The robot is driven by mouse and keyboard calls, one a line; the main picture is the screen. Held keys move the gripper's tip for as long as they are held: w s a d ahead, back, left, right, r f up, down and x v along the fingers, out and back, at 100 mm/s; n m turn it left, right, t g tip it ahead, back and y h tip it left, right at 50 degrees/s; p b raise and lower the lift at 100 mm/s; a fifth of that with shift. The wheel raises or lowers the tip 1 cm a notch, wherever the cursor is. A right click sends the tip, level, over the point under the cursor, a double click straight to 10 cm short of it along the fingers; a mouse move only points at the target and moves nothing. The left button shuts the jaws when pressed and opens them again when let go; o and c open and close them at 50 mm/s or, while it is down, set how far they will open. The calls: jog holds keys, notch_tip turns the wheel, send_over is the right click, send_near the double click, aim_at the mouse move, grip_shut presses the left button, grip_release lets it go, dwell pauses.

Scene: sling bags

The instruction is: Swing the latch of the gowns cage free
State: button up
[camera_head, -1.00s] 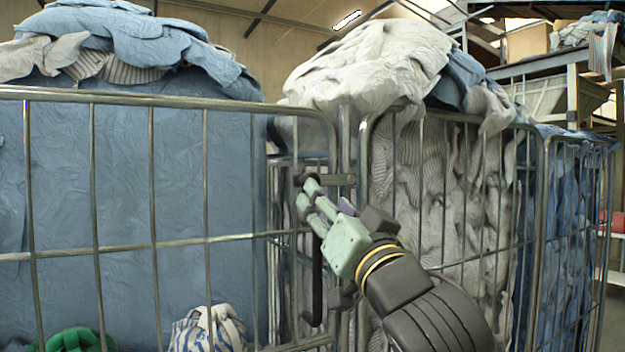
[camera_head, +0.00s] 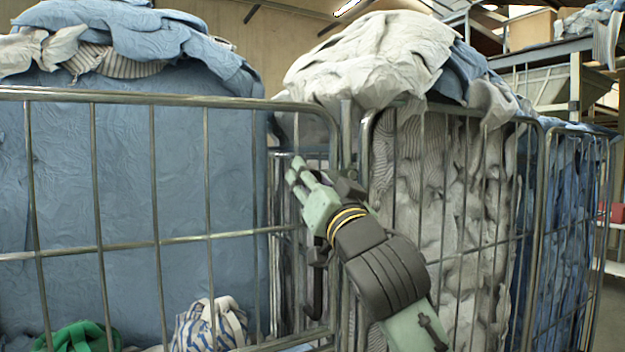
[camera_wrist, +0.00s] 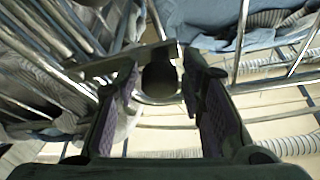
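A wire cage (camera_head: 152,178) with blue cloth fills the left of the head view; a second wire cage (camera_head: 440,235) with pale striped cloth stands to its right. No label tells which is the gowns cage. A dark latch part (camera_head: 316,290) hangs at the post between them; its upper part is hidden behind my gripper (camera_head: 298,172). In the wrist view my gripper (camera_wrist: 166,78) has its two fingers apart. A dark round latch part (camera_wrist: 160,80) and a flat bar (camera_wrist: 118,62) show at the fingertips, with gaps beside the round part. Contact cannot be told.
A green bag (camera_head: 78,338) and a blue-and-white striped bag (camera_head: 212,325) lie low behind the left cage's bars. Pale cloth (camera_head: 365,60) overhangs the right cage's top. Wire bars stand close around my gripper.

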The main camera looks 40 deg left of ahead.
grip_shut()
dwell(0.4)
jog(key=shift+a+r, duration=0.1)
jog(key=shift+r, duration=0.05)
